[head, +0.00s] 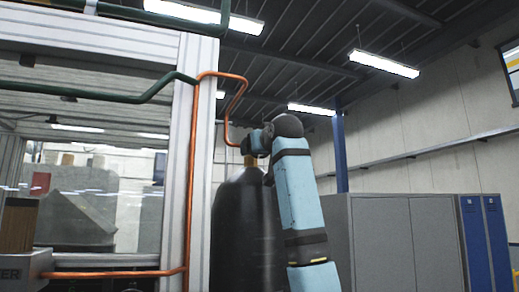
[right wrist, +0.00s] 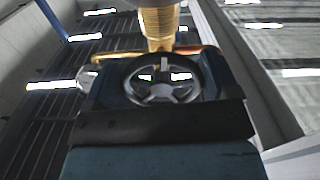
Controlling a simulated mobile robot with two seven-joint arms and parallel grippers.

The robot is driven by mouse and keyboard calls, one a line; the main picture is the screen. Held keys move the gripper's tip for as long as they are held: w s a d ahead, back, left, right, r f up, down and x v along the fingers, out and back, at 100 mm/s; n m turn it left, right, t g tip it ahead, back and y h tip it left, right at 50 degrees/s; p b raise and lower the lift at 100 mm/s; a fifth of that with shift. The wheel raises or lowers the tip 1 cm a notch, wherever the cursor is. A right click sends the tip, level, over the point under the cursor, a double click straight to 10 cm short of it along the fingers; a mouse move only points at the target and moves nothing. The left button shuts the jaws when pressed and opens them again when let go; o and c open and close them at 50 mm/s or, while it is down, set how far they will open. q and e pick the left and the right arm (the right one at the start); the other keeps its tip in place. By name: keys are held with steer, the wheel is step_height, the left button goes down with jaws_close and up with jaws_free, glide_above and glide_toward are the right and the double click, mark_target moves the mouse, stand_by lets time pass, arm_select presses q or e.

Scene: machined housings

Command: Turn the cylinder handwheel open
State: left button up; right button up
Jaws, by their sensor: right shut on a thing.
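A dark gas cylinder (head: 236,235) stands upright beside the metal frame, partly hidden by my right arm. Its brass valve (head: 250,160) is on top, and the brass also shows in the right wrist view (right wrist: 160,28). The handwheel (right wrist: 162,97), a dark ring with light spokes, sits between the fingers of my right gripper (right wrist: 163,80). The right gripper is shut on the handwheel, with a dark finger on either side of the rim. In the head view, my right gripper (head: 250,143) is at the valve and covers the handwheel. My left gripper is in no view.
An orange pipe (head: 193,150) runs up the frame post (head: 200,110) and bends down to the valve area. A glazed enclosure (head: 90,200) fills the left. Grey cabinets (head: 400,240) and blue lockers (head: 483,240) stand to the right.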

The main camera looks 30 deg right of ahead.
steer(key=shift+w+f, duration=0.1)
steer(key=o, duration=0.7)
steer(key=shift+o, duration=0.5)
steer(key=shift+s, duration=0.3)
steer(key=b+v, duration=0.5)
steer(key=v, duration=0.8)
steer(key=shift+s+a, duration=0.15)
steer(key=shift+a, duration=0.05)
